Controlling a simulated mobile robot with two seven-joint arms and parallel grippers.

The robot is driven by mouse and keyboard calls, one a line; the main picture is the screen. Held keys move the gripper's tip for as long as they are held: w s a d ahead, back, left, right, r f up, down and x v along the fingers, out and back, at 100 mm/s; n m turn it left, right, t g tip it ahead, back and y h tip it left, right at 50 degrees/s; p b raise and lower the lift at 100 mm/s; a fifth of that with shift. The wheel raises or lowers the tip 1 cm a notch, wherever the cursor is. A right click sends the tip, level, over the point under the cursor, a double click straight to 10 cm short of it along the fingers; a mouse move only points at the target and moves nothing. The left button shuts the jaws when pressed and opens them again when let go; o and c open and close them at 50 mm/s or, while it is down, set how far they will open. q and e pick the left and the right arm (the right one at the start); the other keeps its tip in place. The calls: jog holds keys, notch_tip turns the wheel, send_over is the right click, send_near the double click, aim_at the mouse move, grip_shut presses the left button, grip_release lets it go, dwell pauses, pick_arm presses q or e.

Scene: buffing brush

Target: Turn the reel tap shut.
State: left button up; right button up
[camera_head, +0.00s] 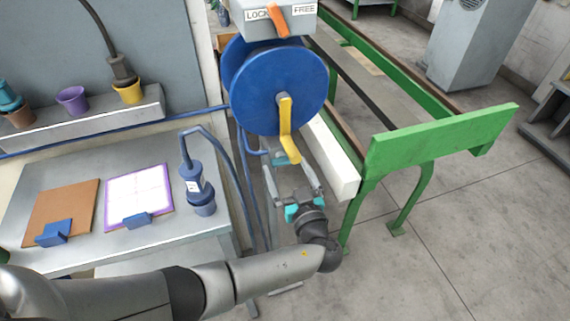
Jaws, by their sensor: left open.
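The blue hose reel (274,88) stands at the upper middle, with a yellow crank handle (287,128) on its face. A grey box (262,24) above it has LOCK and FREE labels and an orange lever (277,20). A small teal part (285,158) shows just below the crank; I cannot tell if it is the tap or part of my gripper. My left gripper (288,174) is open, its fingers pointing up the picture, just below the crank's lower end. Contact is unclear, and I see nothing held. My right gripper is not in view.
A grey table (160,240) at left holds an orange board (62,212), a purple-edged sheet (139,196) and a blue hose-fed device (196,188). A green frame (440,137) with a white beam (330,160) stands close right of the gripper. Floor at lower right is clear.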

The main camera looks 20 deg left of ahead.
pick_arm(q)
jog(key=shift+x, duration=0.85)
jog(key=shift+c, duration=0.2)
jog(key=c, duration=1.3)
jog(key=m+b, duration=0.3)
jog(key=m, duration=1.4)
jog(key=shift+m+p, duration=0.3)
jog(key=shift+p, duration=0.1)
jog(key=shift+m, duration=0.3)
